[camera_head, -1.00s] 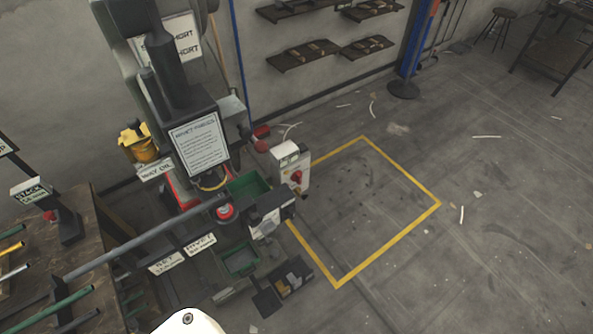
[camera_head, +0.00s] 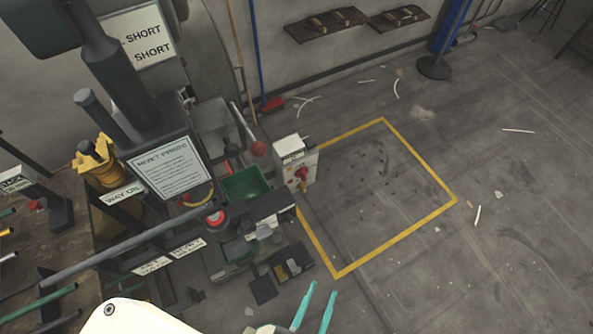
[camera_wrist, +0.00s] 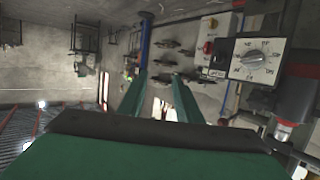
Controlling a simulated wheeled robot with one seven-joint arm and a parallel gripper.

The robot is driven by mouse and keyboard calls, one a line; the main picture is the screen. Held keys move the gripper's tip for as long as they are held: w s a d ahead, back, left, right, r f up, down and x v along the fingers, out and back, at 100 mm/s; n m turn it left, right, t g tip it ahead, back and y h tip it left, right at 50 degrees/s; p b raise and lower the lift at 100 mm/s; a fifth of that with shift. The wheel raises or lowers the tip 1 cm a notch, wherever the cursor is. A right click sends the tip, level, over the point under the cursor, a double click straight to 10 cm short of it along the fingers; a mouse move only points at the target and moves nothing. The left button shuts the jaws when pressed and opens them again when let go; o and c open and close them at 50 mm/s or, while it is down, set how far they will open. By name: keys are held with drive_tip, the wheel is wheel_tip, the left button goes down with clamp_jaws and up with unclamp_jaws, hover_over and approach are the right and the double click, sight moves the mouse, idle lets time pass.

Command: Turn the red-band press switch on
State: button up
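A rivet press with a dark column and a paper sign (camera_head: 165,170) stands at the left in the head view. A white switch box (camera_head: 296,160) with a red knob (camera_head: 302,173) is at its right side. In the wrist view, a white panel with a grey rotary dial (camera_wrist: 254,60) is at the upper right, and a box with a red knob (camera_wrist: 208,47) is behind it. A dark red cylindrical part (camera_wrist: 293,97) is at the right edge. I cannot make out a clear red band. My gripper (camera_head: 322,287) has teal fingers spread apart and empty, right of and below the press, touching nothing.
A red button (camera_head: 215,218) and a green bin (camera_head: 246,184) are on the press's front side. A dark tray (camera_head: 290,265) sits low near my fingers. A rod rack is at the lower left. The yellow-outlined floor (camera_head: 375,200) to the right is free.

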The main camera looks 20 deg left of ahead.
drive_tip(key=w+a+f+g, duration=0.1)
drive_tip(key=w+f+g, duration=0.1)
drive_tip(key=w+f, duration=0.7)
drive_tip(key=n+g+y, duration=0.5)
drive_tip(key=n+y, duration=0.6)
approach(306, 176)
drive_tip(key=x, duration=0.9)
drive_tip(key=shift+s+f, duration=0.15)
drive_tip(key=shift+c, duration=0.3)
clamp_jaws()
